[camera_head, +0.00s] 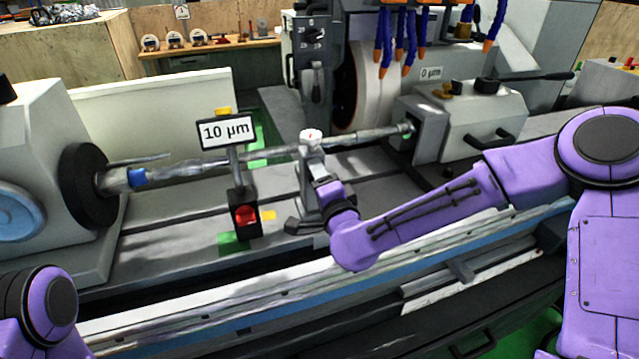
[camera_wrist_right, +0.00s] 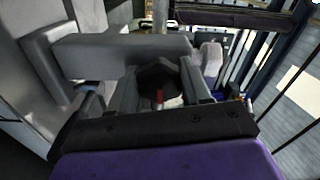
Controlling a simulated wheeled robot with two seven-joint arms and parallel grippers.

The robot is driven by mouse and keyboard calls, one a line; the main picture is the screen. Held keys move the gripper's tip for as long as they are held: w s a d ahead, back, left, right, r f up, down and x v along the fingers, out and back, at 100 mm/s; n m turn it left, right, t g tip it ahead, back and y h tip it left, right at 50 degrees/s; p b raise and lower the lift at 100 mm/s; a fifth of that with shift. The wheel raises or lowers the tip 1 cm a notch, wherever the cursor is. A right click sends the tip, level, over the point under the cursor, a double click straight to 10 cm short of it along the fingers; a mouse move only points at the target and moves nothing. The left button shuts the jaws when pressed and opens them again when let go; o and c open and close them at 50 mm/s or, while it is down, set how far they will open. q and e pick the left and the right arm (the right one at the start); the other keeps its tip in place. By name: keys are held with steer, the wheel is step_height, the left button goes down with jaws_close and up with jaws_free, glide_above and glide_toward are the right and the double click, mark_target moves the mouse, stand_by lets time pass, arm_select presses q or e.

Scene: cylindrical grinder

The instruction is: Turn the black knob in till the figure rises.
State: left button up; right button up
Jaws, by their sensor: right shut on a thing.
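The black knob (camera_wrist_right: 158,76) shows in the right wrist view between the fingers of my right gripper (camera_wrist_right: 160,92), with a red mark on it. The fingers are shut on it from both sides. In the head view my right gripper (camera_head: 324,192) is at the front of the grey steady rest (camera_head: 311,160), and the knob is hidden there. My left gripper is out of view; only a purple part of that arm shows at lower left.
A long shaft (camera_head: 220,165) runs from the headstock chuck (camera_head: 85,186) to the tailstock (camera_head: 465,120). The black box with a red button (camera_head: 245,216) stands left of my right gripper. Blue coolant hoses (camera_head: 400,35) hang by the grinding wheel (camera_head: 362,85).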

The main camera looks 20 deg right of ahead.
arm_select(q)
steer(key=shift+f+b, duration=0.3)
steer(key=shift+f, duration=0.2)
arm_select(e)
steer(key=shift+f+m, duration=0.1)
steer(key=shift+m, duration=0.6)
steer(key=o, duration=1.1)
